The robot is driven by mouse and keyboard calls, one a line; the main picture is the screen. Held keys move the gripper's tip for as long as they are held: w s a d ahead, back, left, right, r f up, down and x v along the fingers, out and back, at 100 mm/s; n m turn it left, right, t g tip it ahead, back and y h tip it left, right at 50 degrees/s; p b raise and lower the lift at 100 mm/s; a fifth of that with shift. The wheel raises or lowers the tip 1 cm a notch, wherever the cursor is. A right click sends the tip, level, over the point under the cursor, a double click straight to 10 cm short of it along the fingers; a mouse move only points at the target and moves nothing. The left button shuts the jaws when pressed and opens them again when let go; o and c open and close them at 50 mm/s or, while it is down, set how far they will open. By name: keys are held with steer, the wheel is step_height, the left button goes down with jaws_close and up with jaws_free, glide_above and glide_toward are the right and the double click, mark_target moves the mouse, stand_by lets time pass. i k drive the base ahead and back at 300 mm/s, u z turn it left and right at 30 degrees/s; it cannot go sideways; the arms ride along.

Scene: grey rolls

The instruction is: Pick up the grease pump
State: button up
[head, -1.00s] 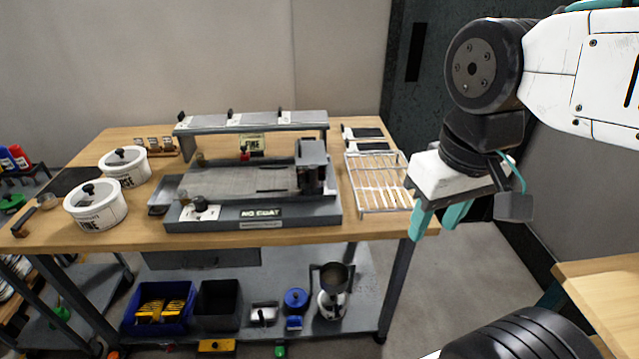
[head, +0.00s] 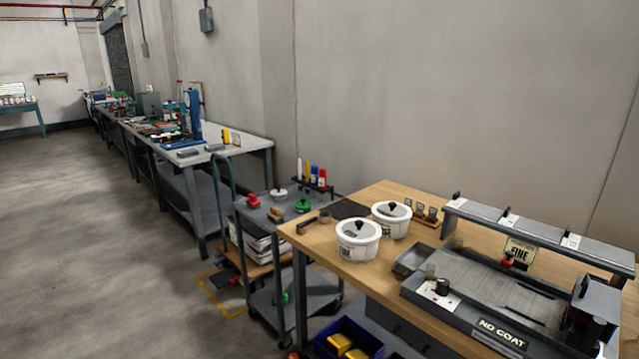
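I cannot pick out a grease pump for sure in the head view. A grey cart (head: 262,212) left of the wooden bench carries small items: a red-topped one (head: 254,201), a green one (head: 302,206), a white lidded pot (head: 280,194) and a rack of coloured bottles (head: 313,179). Another small green thing (head: 285,298) is on the cart's lower shelf, too small to identify. My gripper is out of view.
The wooden bench (head: 310,246) at right holds two white lidded pots (head: 358,240) and a grey "NO COAT" machine (head: 490,295). A blue bin (head: 350,335) sits below. A long workbench (head: 240,151) runs along the wall. The floor at left is clear.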

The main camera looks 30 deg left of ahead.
mark_target(314, 169)
steer(key=u, duration=2.35)
steer(key=i, duration=4.6)
steer(key=z, duration=3.35)
steer(key=i, duration=0.5)
steer(key=z, duration=0.05)
